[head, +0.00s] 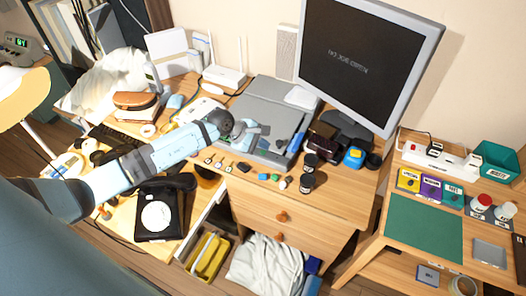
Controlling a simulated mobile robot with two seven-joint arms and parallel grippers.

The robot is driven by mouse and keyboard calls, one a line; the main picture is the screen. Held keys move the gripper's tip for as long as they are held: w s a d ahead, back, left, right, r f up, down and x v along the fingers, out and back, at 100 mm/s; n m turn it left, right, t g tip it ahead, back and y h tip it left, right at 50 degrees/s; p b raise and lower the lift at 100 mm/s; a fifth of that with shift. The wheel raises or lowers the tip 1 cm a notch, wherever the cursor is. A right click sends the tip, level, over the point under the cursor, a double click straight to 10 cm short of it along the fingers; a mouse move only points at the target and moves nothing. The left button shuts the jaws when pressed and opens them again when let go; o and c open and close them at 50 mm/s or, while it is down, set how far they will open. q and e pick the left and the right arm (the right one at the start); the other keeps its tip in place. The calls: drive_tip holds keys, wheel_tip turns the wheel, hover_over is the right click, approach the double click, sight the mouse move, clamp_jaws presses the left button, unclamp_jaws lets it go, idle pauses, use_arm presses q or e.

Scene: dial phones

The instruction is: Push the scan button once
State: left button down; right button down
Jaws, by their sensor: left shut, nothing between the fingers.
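A flat grey device (268,97) that looks like a scanner lies on the wooden desk in front of the monitor. My left arm reaches in from the left, and its gripper (259,131) is over the front left part of this device. The fingers are shut with nothing between them. I cannot tell whether they touch the device. No scan button can be made out; the gripper hides part of the device's front. My right gripper is not in view.
A black dial phone (156,215) stands at the lower left. A monitor (364,60) rises behind the desk. Small bottles (308,172) and loose items line the desk's front edge. A drawer (207,222) is open below. A side table with a green mat (424,228) stands right.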

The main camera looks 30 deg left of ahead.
sight(263, 153)
use_arm(q)
drive_tip(key=shift+f, duration=0.1)
idle(0.7)
drive_tip(key=shift+f+b, duration=0.35)
drive_tip(key=shift+b, duration=0.25)
drive_tip(key=shift+f+b, duration=0.35)
drive_tip(key=shift+b, duration=0.05)
idle(0.4)
drive_tip(key=shift+r, duration=0.15)
drive_tip(key=shift+r+p, duration=0.35)
drive_tip(key=shift+r, duration=0.3)
drive_tip(key=shift+r+p, duration=1.35)
drive_tip(key=shift+r, duration=1.2)
